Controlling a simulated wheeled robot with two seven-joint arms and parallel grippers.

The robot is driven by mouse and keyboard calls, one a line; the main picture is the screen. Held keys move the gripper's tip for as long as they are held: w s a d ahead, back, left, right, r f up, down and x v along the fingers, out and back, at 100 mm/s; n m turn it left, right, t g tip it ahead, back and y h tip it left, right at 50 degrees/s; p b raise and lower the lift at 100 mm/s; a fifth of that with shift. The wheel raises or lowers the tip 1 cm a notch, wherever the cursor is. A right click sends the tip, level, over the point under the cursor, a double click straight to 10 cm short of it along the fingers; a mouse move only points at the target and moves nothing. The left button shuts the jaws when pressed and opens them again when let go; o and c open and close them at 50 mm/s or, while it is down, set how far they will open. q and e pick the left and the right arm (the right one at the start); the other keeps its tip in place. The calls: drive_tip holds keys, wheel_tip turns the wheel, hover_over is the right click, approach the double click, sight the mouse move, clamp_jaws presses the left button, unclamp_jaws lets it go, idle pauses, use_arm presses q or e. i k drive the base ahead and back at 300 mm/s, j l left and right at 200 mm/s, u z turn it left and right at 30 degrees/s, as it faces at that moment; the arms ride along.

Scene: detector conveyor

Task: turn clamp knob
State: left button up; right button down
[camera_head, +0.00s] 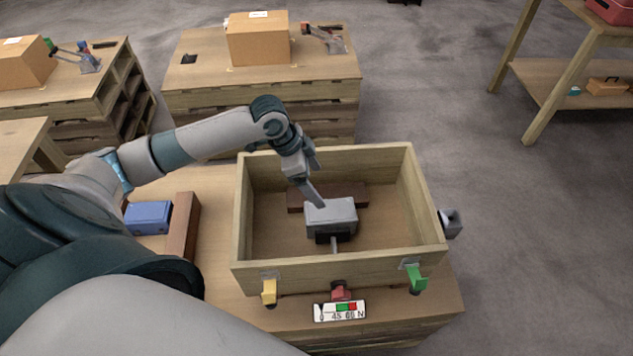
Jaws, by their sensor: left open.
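A wooden open-topped box (250,215) stands on the work table. Inside it a grey block (330,212) with a dark lower front sits in front of a dark brown bar (296,200). A thin metal rod (334,245) runs between the block and the front wall. A red knob (341,288) is outside the front wall, and a grey knob-like part (450,223) sticks out on the right side; I cannot tell which is the clamp knob. My left gripper (317,202) is open and points down into the box at the block's back left; contact is unclear. My right gripper is out of view.
Yellow (269,291) and green (416,279) handles hang on the front wall, with a marked label (340,311) below. A blue box (148,217) and a brown bar (184,226) lie left of the box. Cardboard boxes (258,40) stand on benches behind.

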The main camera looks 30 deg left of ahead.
sight(340, 294)
drive_tip(key=u, duration=0.8)
drive_tip(key=k+j, duration=0.1)
drive_tip(key=k, duration=0.4)
